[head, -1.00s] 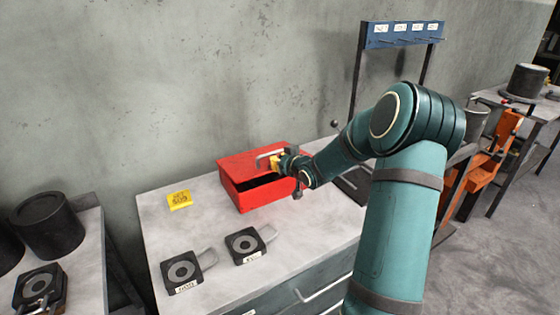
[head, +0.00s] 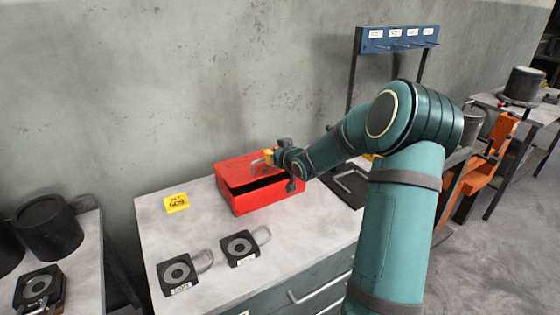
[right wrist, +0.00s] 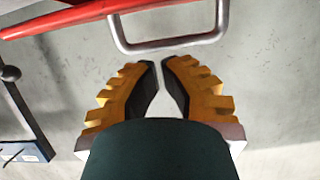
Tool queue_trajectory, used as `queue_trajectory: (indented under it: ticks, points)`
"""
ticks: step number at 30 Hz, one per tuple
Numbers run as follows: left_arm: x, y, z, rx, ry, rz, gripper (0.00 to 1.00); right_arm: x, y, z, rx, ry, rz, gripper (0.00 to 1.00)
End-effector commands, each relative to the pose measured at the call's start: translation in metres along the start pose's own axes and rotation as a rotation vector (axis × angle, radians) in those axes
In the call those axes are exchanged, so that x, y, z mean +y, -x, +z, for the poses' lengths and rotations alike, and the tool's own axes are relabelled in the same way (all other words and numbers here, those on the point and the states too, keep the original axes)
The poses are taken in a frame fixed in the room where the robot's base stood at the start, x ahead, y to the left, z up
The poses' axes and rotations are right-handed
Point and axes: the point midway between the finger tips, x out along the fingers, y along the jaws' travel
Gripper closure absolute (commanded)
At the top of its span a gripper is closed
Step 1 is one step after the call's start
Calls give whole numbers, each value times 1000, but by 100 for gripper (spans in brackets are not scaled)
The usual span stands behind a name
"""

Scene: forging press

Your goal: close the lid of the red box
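The red box (head: 265,199) stands on the grey workbench near the wall. Its red lid (head: 238,172) is tilted partly open, with a dark gap along the front. A metal handle (head: 257,166) sits on the lid; in the right wrist view the handle (right wrist: 170,44) is a bent bar on the red lid edge (right wrist: 75,17). Contact with the lid cannot be told. My left gripper is not in view.
A yellow sign (head: 177,203) lies left of the box. Two black blocks with handles, one left (head: 178,274) and one right (head: 240,248), lie in front. A blue hook rack (head: 398,37) stands behind my right arm. The bench (head: 215,222) is bare between sign and box.

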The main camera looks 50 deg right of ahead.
Motion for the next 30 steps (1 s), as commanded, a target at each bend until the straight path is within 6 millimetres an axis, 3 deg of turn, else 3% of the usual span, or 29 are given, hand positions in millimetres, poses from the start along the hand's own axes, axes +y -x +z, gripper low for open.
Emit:
queue_trajectory:
  ticks: [9, 15, 16, 18, 23, 30]
  points:
    - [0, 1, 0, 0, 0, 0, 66, 1, 52, 46, -4, -1, 2, 100]
    - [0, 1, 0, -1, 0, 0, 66, 1, 71, 61, -2, 0, 1, 100]
    - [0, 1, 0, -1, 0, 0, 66, 1, 72, 62, -1, 0, 1, 95]
    - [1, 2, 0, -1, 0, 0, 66, 1, 75, 64, 0, 0, 0, 100]
    - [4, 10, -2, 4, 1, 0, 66, -2, 78, 52, 15, 1, -4, 100]
    - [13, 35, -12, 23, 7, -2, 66, -6, 85, 8, 73, 1, -11, 100]
